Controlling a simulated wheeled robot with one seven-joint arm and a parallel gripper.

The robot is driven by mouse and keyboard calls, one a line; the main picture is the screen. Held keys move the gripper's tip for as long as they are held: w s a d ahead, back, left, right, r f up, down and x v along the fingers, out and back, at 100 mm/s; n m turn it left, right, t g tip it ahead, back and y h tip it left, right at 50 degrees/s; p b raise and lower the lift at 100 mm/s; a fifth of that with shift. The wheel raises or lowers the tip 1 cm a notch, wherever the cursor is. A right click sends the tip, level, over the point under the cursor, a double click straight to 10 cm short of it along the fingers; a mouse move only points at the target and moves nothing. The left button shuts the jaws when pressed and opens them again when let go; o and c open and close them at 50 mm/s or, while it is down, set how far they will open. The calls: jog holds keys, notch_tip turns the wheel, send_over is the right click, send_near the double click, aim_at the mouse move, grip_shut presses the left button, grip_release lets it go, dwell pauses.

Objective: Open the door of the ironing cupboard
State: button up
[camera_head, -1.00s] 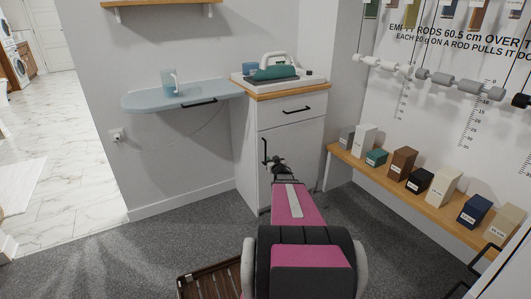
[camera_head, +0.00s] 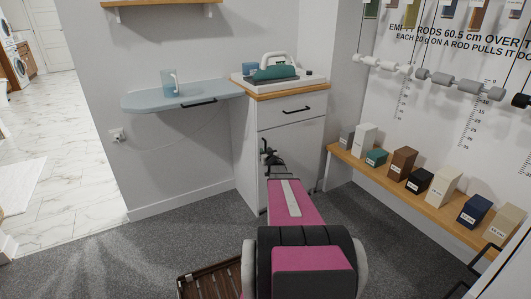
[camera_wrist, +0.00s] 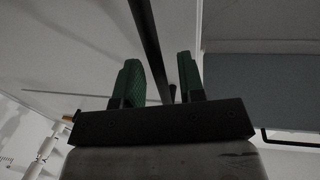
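The ironing cupboard (camera_head: 292,122) is white with a wooden top, standing against the wall in the head view. Its door (camera_head: 299,154), below a drawer, looks shut. A black vertical bar handle (camera_head: 264,146) is at the door's left edge. My gripper (camera_head: 270,159) is at the handle, partly hiding it. In the wrist view, my gripper's green fingers (camera_wrist: 160,82) are spread apart. The black handle (camera_wrist: 147,35) runs between them, closer to the left finger, with a gap to the right one. Contact with the handle is unclear.
An iron (camera_head: 275,68) stands on the cupboard. A wooden bench (camera_head: 430,199) with several boxes is at right.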

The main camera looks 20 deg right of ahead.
jog(key=shift+w, duration=0.3)
jog(key=shift+c, duration=0.3)
